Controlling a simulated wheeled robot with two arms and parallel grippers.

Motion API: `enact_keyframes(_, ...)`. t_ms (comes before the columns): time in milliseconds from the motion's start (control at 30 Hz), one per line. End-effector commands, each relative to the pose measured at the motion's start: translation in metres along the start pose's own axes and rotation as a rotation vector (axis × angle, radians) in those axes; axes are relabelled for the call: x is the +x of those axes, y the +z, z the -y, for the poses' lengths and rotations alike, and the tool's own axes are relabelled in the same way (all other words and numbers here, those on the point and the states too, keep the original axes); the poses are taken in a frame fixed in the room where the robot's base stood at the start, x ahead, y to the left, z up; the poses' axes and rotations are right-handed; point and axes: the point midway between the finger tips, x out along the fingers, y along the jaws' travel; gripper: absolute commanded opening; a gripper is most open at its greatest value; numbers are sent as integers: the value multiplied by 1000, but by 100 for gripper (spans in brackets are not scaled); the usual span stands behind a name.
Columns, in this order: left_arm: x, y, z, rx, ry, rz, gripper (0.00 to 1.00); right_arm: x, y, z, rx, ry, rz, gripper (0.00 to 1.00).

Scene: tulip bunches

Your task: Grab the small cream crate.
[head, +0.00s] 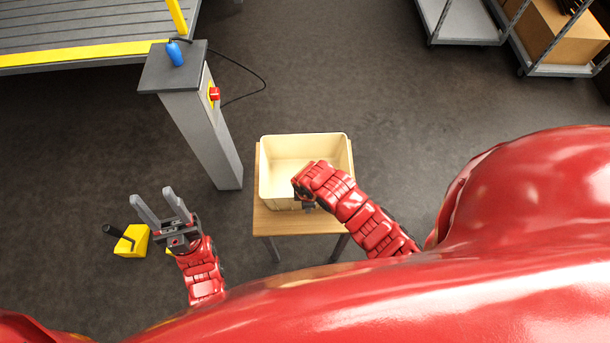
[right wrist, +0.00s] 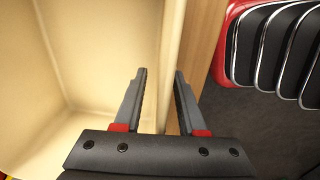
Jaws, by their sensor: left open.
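The small cream crate (head: 290,150) is empty and stands upright on a small wooden table. My right gripper (right wrist: 161,72) is at the crate's near right side, mostly hidden behind my wrist in the head view. In the right wrist view its fingers are apart, one on each side of the crate's wall (right wrist: 172,50). A gap shows between the left finger and the wall; whether the right finger touches cannot be told. My left gripper (head: 152,195) is open and empty, left of the table and away from the crate.
The wooden table (head: 300,222) has a narrow bare strip around the crate. A grey post (head: 205,135) with a red button stands close at the back left. A yellow box (head: 132,241) with a black handle is near my left gripper. Shelved carts (head: 462,22) stand far right.

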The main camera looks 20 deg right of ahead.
Motion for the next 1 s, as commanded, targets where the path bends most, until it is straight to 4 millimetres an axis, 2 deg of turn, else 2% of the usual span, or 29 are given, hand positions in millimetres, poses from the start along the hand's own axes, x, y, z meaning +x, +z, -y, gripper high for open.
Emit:
enact_keyframes(333,1,0,0,0,0,0,50,5,0,0,1,0,1,38)
enact_keyframes(500,1,0,0,0,0,0,50,5,0,0,1,0,1,8)
enact_keyframes(567,1,0,0,0,0,0,50,5,0,0,1,0,0,0)
enact_keyframes(1000,1,0,0,0,0,0,50,5,0,0,1,0,0,0)
